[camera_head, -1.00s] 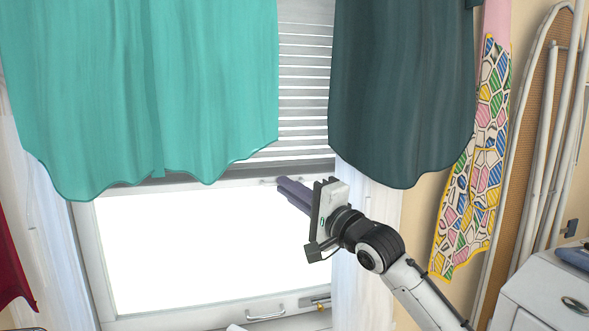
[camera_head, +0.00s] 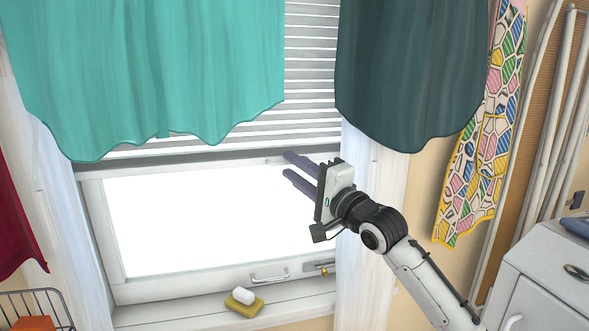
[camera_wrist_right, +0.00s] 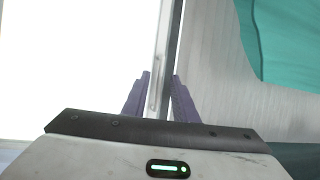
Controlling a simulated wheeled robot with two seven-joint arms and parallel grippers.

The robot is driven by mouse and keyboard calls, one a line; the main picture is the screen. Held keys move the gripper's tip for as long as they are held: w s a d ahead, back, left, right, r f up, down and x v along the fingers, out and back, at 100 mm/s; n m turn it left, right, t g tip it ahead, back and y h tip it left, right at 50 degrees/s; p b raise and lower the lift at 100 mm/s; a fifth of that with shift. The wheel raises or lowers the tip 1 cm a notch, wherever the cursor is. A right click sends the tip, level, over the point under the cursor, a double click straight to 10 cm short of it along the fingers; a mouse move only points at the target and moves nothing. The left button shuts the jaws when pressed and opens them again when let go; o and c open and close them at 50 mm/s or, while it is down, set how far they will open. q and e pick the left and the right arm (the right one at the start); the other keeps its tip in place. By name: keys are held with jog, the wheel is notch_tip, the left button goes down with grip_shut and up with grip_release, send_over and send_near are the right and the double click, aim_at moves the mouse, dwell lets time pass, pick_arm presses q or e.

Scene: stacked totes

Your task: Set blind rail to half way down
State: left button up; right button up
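The venetian blind (camera_head: 310,75) has pale slats and hangs behind the curtains. Its dark bottom rail (camera_head: 190,158) lies along the top of the bright window pane (camera_head: 200,220). My right gripper (camera_head: 287,163) has two purple fingers, held apart, in front of the window's upper right part near the rail's right end. In the right wrist view, the fingers (camera_wrist_right: 160,83) stand on either side of a narrow grey strip on the window's edge; I cannot tell whether they touch it. My left gripper is not in view.
A teal curtain (camera_head: 150,70) and a dark green curtain (camera_head: 410,75) hang over the blind. A yellow sponge (camera_head: 244,303) lies on the sill below. A white cabinet (camera_head: 545,280) and an ironing board (camera_head: 530,110) stand at the right.

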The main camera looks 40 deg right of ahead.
jog(key=shift+s, duration=0.1)
jog(key=s+f, duration=0.1)
jog(key=s, duration=0.9)
jog(key=shift+d+f+b, duration=0.25)
jog(key=shift+f+b, duration=0.1)
jog(key=shift+f, duration=0.05)
